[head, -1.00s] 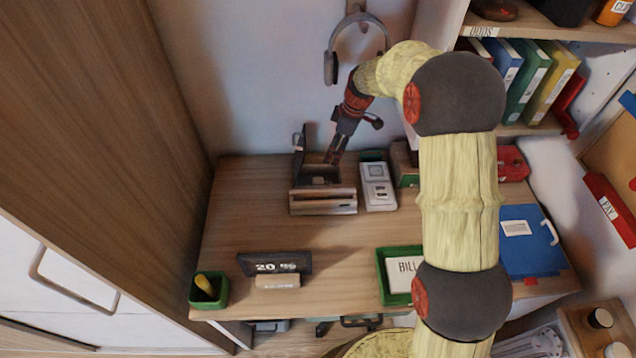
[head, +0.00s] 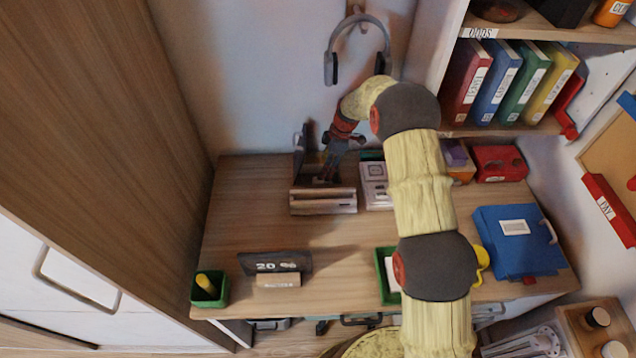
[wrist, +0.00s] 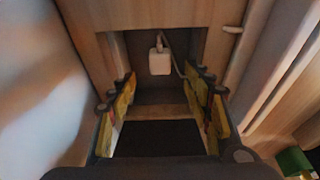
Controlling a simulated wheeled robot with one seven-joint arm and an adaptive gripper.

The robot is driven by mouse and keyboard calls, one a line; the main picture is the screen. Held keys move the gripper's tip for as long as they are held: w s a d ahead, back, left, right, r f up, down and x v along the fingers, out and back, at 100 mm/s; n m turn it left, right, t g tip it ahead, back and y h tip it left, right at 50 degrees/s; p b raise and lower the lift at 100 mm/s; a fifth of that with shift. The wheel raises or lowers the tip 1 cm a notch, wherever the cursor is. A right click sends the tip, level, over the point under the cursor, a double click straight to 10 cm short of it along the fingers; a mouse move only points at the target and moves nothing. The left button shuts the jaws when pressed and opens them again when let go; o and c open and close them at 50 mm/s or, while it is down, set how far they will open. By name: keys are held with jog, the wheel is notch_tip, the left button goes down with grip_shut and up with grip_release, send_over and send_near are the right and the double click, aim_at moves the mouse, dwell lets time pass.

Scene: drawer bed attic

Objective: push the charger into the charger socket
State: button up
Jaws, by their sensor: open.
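A small white charger (wrist: 160,62) with a pale cable shows in the wrist view, against the back of a recess in a wooden box (head: 324,204). My gripper (wrist: 160,84) is open, with one finger on each side of the view and the charger beyond the fingertips, between them. In the head view my gripper (head: 326,176) reaches down into the box, and its fingertips and the charger cannot be made out. A white panel with square outlets (head: 375,183) lies just right of the box. I cannot tell whether the charger sits in a socket.
A dark upright panel stands at the box's left side. A 20 % display (head: 274,263), a green pen cup (head: 209,290) and a blue folder (head: 518,240) are on the desk. Headphones (head: 357,48) hang above. The desk's middle is clear.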

aim_at(318, 182)
jog(key=shift+f, duration=0.1)
jog(key=shift+b+x, duration=0.35)
jog(key=shift+x, duration=0.85)
jog(key=b+x, duration=0.1)
jog(key=x, duration=0.4)
jog(key=shift+a+f, duration=0.1)
jog(key=shift+f, duration=0.05)
jog(key=c, duration=0.3)
jog(key=c, duration=0.8)
jog(key=shift+c, duration=0.3)
